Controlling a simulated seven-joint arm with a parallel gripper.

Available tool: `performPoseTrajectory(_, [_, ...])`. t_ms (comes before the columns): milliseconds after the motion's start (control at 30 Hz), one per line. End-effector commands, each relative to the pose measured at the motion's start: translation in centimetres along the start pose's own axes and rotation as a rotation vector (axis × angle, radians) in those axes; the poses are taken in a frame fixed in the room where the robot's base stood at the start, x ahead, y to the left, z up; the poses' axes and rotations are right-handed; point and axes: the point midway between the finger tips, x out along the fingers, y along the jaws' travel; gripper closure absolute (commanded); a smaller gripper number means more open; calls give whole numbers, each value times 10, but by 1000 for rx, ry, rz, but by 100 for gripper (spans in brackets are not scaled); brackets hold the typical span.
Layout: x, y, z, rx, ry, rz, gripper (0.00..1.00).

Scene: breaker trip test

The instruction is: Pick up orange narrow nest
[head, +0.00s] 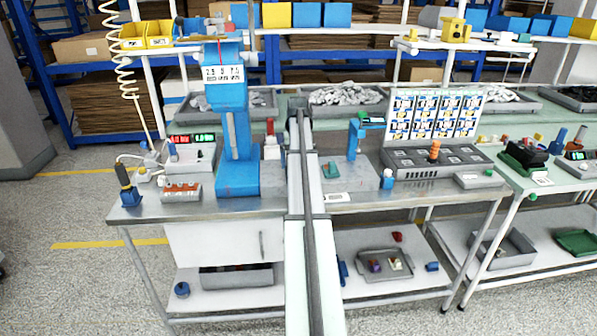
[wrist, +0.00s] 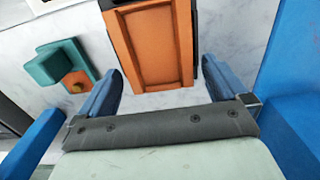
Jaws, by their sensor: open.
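In the wrist view an orange narrow nest (wrist: 152,48) with a raised rim and a recessed floor lies on a pale, marbled surface. Its far end is cut off by the top edge of the picture. My gripper (wrist: 162,72) is open, with one blue finger on each side of the nest's near end. The right finger appears very close to the nest; I cannot tell whether it touches. A gap shows on the left. I cannot make out my gripper in the head view, nor surely match the nest there.
A teal block (wrist: 62,66) with an orange-brown knob sits left of the left finger. Large blue parts show at both sides.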

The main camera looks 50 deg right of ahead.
Motion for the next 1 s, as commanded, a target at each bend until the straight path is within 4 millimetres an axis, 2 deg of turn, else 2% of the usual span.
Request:
performPoseTrajectory(167, [0,0,0,0,1,0,0])
performPoseTrajectory(867, [0,0,0,0,1,0,66])
performPoseTrajectory(1000, [0,0,0,0,1,0,66])
